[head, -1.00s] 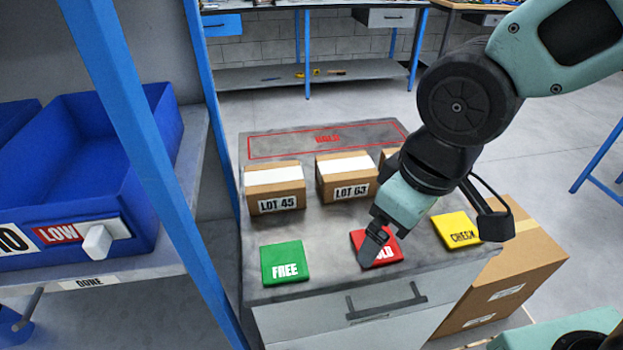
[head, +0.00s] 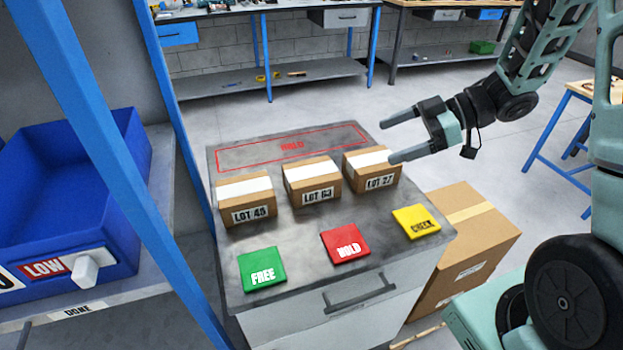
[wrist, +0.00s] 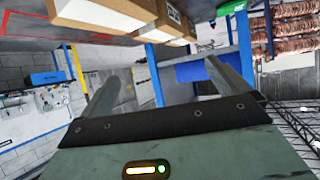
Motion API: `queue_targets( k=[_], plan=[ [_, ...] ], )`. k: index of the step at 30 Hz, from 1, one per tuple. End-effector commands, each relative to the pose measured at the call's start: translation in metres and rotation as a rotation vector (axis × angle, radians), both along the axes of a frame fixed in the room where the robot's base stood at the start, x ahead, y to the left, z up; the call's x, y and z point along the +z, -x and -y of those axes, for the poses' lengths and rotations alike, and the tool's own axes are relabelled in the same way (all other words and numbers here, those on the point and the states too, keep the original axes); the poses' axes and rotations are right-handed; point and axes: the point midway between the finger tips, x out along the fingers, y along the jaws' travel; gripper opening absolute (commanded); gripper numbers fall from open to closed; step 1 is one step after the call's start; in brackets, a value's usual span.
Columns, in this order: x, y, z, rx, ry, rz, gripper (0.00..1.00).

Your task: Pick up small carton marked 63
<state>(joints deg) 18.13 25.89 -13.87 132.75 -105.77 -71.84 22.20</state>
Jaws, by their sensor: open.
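The small carton marked LOT 63 (head: 314,185) stands on the grey cabinet top, in the middle of a row of three, with a white strip on top and its label facing front. The LOT 45 carton (head: 246,203) is to its left and the LOT 27 carton (head: 371,172) to its right. My gripper (head: 388,140) is open and empty, above and right of the LOT 27 carton, fingers pointing left. In the wrist view its two fingers (wrist: 168,85) are spread apart with nothing between them. Cartons show at the top of that view, labels unreadable.
Green FREE (head: 262,268), red HOLD (head: 345,246) and yellow CHECK (head: 416,221) tiles lie in front of the cartons. A red-outlined area (head: 290,147) behind them is empty. A blue post (head: 180,130) and blue bin (head: 75,190) stand left; a large carton (head: 462,240) is at right.

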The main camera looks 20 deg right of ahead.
Motion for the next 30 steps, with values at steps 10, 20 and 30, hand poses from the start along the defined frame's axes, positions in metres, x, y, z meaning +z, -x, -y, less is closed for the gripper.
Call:
queue_targets(
  k=[10,20,30],
  plan=[
    [-0.034,-0.022,-0.059,0.008,-0.002,-0.004,1.00],
    [-0.055,-0.038,-0.093,0.004,0.001,0.000,1.00],
    [-0.076,-0.052,-0.124,0.006,0.000,-0.001,1.00]
  ],
)
